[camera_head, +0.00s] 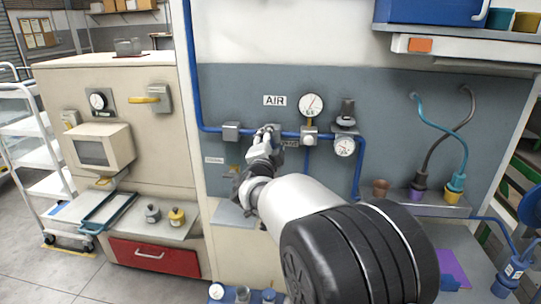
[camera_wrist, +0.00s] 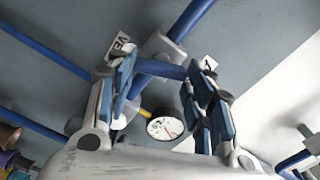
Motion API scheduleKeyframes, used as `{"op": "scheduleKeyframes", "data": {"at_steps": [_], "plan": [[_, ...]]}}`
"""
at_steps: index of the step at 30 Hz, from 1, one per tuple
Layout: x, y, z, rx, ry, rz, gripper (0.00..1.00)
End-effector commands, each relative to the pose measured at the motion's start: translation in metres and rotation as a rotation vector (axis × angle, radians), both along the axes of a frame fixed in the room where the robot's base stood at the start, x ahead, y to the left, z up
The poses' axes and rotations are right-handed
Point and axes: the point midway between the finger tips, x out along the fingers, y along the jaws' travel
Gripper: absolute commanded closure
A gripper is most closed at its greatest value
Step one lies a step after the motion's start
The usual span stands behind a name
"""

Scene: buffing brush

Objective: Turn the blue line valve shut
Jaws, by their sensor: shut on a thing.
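The blue line (camera_head: 212,128) runs along the grey wall panel under the AIR sign (camera_head: 275,100). The valve body (camera_wrist: 160,44) is a grey block on this line. A blue handle (camera_wrist: 162,69) spans between my fingers in the wrist view. My gripper (camera_head: 265,136) is at the valve, with its fingers shut on the handle; in the wrist view (camera_wrist: 163,74) one finger is at each side of it. In the head view my fingers cover most of the valve, so the handle's angle cannot be told there.
A pressure gauge (camera_head: 311,105) stands above the line, and another gauge (camera_head: 344,146) hangs to the right. A grey fitting (camera_head: 231,131) sits on the line left of my gripper. Teal and dark hoses (camera_head: 437,128) hang farther right. The panel below the line is mostly clear.

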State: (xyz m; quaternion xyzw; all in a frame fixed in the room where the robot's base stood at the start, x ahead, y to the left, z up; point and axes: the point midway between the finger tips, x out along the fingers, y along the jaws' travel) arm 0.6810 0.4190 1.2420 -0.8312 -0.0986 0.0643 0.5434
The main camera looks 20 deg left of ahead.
Motion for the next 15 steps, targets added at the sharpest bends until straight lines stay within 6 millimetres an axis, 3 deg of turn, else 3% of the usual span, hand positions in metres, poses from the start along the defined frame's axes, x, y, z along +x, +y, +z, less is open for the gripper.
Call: {"op": "scheduleKeyframes", "data": {"at_steps": [15], "plan": [[0.0002,-0.0005,-0.0023,0.345,0.084,0.0,0.76]]}}
